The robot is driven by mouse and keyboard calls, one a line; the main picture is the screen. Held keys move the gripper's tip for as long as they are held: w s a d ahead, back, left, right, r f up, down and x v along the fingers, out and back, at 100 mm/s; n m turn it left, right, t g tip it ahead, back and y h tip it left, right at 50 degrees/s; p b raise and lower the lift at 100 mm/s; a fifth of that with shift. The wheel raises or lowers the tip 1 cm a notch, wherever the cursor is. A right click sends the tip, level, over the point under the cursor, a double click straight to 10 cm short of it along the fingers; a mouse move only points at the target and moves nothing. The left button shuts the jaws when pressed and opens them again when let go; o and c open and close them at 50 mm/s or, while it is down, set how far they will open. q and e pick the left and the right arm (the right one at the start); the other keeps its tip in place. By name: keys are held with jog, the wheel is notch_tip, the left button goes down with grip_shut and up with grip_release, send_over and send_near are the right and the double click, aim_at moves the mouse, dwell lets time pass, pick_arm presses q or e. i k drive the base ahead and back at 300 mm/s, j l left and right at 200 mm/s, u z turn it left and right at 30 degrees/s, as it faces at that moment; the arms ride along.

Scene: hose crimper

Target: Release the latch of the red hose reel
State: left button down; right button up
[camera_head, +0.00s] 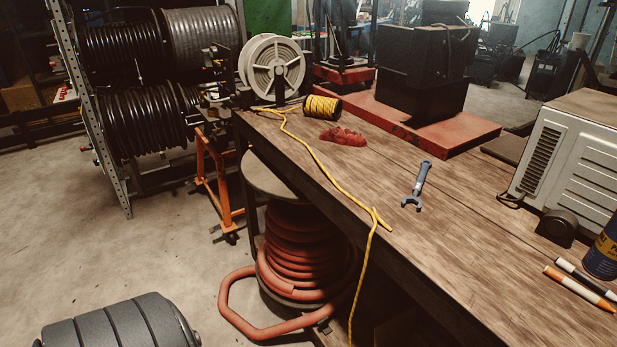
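The red hose reel stands upright under the left edge of the workbench. Its thick red hose (300,245) is wound in stacked coils below a round grey-brown top disc (268,178). A loose loop of the hose (232,305) lies out on the floor to the left. A small dark part (323,327) shows at the foot of the coils; I cannot tell whether it is the latch. The reel's right side is in shadow and partly hidden by the bench and a hanging yellow rope (366,275). Neither of my grippers is in view.
The wooden workbench (330,150) holds a wrench (418,187), a red cloth (343,136), a yellow rope spool (321,107) and markers (580,288). An orange stand (211,180) is behind the reel. A grey ribbed object (115,325) lies bottom left. The floor between is clear.

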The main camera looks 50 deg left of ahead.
aim_at(325, 321)
jog(key=u, duration=1.35)
jog(key=i+j, duration=0.2)
jog(key=i, duration=0.05)
